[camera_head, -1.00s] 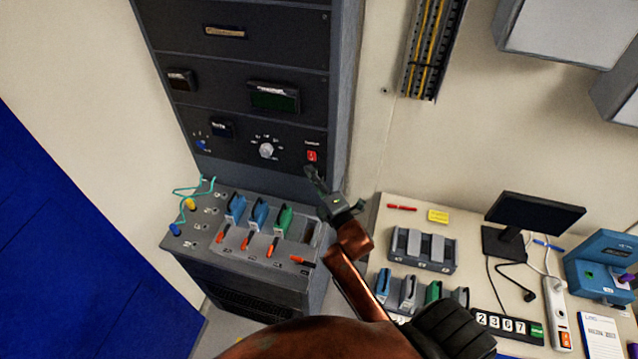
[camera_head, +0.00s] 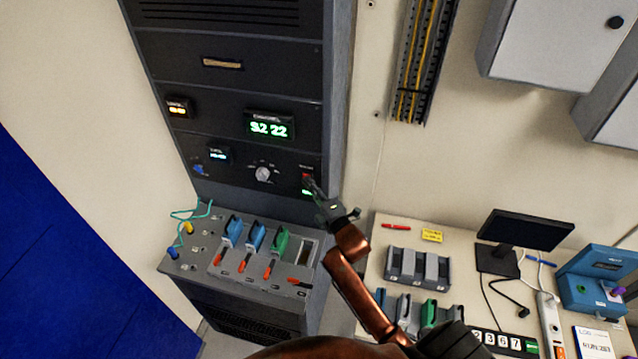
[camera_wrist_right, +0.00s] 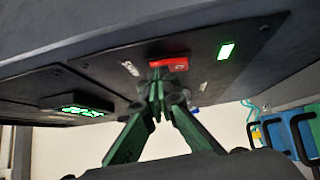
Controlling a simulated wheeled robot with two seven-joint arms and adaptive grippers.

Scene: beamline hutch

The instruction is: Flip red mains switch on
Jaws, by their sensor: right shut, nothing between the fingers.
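The red mains switch (camera_head: 307,178) sits at the lower right of the dark rack panel. It also shows in the right wrist view (camera_wrist_right: 170,63), with a lit green indicator (camera_wrist_right: 226,49) beside it. My right gripper (camera_head: 314,190) is shut and empty, its fingertips at the switch and partly covering it in the head view. In the right wrist view the closed fingertips (camera_wrist_right: 157,80) are at the switch's edge; I cannot tell whether they touch it. The green display (camera_head: 270,126) and smaller displays on the rack are lit. My left gripper is not in view.
Below the panel, a grey sloped console (camera_head: 200,262) holds blue and green handled modules and cables. To the right, a bench (camera_head: 385,237) carries a grey holder (camera_head: 418,266), a monitor (camera_head: 526,229) and a blue box (camera_head: 598,285). Wall cabinets (camera_head: 548,45) hang at upper right.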

